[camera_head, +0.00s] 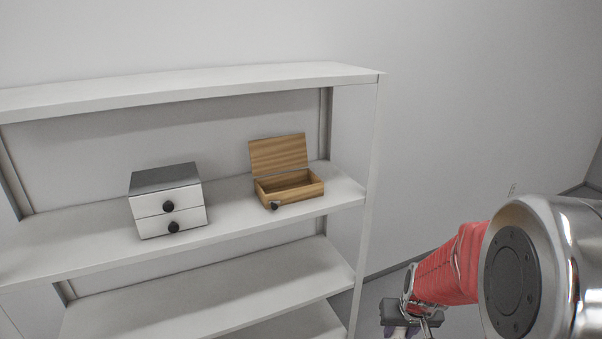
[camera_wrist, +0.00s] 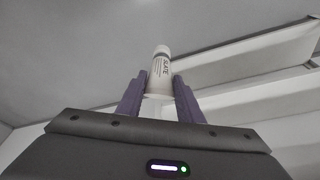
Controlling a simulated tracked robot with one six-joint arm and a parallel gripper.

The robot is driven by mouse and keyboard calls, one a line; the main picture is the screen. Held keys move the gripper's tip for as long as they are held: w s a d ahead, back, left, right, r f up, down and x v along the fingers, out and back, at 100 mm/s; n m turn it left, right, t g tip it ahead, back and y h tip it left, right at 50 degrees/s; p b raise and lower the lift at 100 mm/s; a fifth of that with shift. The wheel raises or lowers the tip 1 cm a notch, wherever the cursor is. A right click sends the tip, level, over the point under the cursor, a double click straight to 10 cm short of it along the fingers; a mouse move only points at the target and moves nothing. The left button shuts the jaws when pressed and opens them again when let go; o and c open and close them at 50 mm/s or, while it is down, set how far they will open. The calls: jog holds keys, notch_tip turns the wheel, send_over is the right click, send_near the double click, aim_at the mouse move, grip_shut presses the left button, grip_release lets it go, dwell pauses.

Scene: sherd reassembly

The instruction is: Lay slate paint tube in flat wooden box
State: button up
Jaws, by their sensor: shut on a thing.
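The slate paint tube (camera_wrist: 159,75) is white with dark lettering and stands between the two purple fingers of my gripper (camera_wrist: 160,92) in the wrist view. My gripper is shut on it. In the head view my gripper (camera_head: 400,331) is low at the bottom edge, right of the shelf unit and well apart from the box; the tube cannot be made out there. The flat wooden box (camera_head: 291,198) sits on the shelf's upper inner board, near its right end. Its lid (camera_head: 278,153) stands open at the back, and the inside that shows looks empty.
A small two-drawer cabinet (camera_head: 168,212) with dark knobs stands left of the box on the same board (camera_head: 235,212). A top board (camera_head: 190,88) runs above them, and a side panel (camera_head: 352,135) closes the right. A lower board (camera_head: 215,293) is bare.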

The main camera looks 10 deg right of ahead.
jog(key=w+a+f+n, duration=0.1)
jog(key=w+a+f, duration=0.2)
jog(key=a+f, duration=0.2)
jog(key=w+a+f+n, duration=0.1)
jog(key=w+a+f, duration=0.3)
jog(key=a, duration=0.5)
jog(key=shift+w+f+y, duration=0.3)
jog(key=shift+f+y, duration=0.1)
jog(key=shift+f, duration=0.1)
jog(key=shift+d, duration=0.2)
